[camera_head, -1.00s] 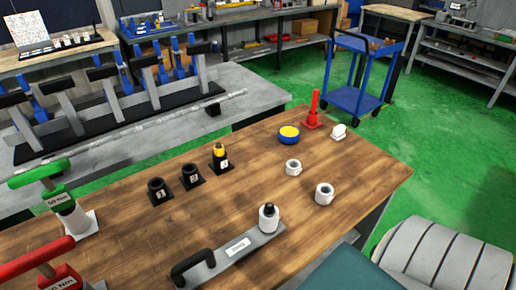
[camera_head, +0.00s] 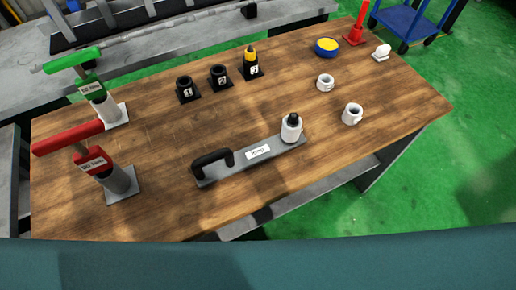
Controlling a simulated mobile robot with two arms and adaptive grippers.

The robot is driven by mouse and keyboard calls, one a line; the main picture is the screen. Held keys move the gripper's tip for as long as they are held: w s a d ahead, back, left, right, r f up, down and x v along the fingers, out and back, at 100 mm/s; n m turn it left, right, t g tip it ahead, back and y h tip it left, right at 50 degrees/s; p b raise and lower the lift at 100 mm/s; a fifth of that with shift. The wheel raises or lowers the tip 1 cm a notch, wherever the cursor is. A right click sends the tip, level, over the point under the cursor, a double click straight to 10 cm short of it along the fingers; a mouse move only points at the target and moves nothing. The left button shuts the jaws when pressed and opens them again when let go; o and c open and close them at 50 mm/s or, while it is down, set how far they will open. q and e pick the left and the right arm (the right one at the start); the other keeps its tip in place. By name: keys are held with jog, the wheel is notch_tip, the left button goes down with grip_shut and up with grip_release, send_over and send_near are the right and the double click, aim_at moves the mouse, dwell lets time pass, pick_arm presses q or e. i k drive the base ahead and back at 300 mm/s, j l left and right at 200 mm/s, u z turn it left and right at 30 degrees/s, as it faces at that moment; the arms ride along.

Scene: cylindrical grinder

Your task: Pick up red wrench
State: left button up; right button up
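The red wrench (camera_head: 69,139) is at the left front of the wooden table. It has a thick red handle bar and a red block with a white label that I cannot read surely. It stands on a grey cylindrical holder (camera_head: 118,180) with a square base plate. A similar green wrench (camera_head: 71,61) stands just behind it on its own holder. Neither of my grippers is in view.
The wooden table (camera_head: 240,195) also bears a plate with a black handle (camera_head: 212,160) and a white cylinder (camera_head: 291,128), numbered black holders (camera_head: 187,88), white rings (camera_head: 352,114) and a blue-yellow disc (camera_head: 327,46). A grey bench (camera_head: 140,52) stands behind.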

aim_at(92, 160)
jog(key=u, duration=1.5)
jog(key=k+j+u, duration=0.15)
jog(key=k+u, duration=0.3)
